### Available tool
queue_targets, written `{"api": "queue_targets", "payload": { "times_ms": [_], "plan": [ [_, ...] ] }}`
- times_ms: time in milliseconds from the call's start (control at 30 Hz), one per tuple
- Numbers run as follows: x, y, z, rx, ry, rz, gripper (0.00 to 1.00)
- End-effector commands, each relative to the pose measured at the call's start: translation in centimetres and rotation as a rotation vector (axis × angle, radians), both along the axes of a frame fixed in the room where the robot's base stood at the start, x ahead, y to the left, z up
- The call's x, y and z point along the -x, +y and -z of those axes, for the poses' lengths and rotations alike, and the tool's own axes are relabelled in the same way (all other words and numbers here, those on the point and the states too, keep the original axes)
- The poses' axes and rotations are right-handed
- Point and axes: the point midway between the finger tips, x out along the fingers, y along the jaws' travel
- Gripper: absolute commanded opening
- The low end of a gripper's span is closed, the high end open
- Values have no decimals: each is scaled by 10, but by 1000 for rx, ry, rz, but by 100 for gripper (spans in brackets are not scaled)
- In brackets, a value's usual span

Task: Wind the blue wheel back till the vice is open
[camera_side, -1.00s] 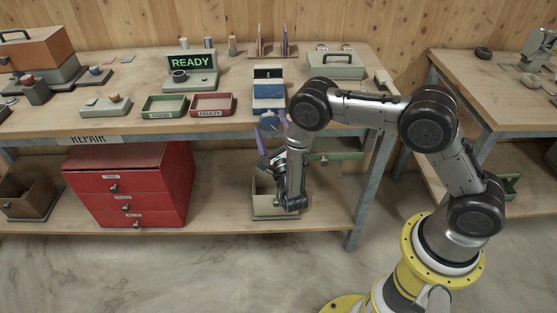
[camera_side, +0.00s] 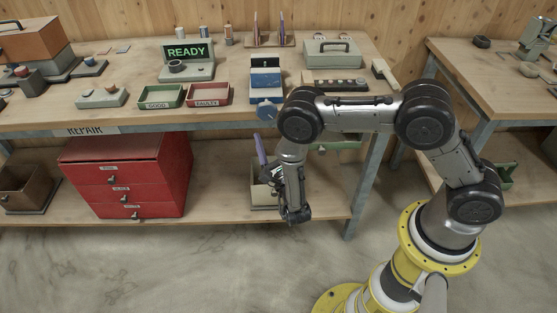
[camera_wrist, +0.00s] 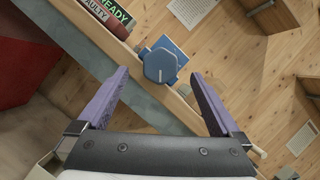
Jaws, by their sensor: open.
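The blue wheel (camera_side: 266,110) sits at the front edge of the bench, below and in front of the blue vice (camera_side: 265,79). In the wrist view the wheel (camera_wrist: 160,66) is a faceted disc with a pale line on its face, and part of the vice (camera_wrist: 177,48) shows behind it. How far the vice jaws are apart is too small to tell. My gripper (camera_side: 258,138) is below the wheel in the side view, its purple fingers pointing up. In the wrist view my open gripper (camera_wrist: 160,75) has one finger each side of the wheel, apart from it.
A green tray (camera_side: 161,97) and a red tray (camera_side: 208,95) stand left of the vice. A grey case (camera_side: 332,54) and a dark strip of parts (camera_side: 335,82) are to its right. A red drawer cabinet (camera_side: 125,176) stands on the lower shelf.

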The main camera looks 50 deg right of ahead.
Motion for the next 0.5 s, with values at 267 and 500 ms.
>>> {"api": "queue_targets", "payload": {
  "times_ms": [267,500],
  "plan": [
    [14,10,6,-1,1,-2,100],
    [26,18,11,0,2,-3,100]
  ]
}}
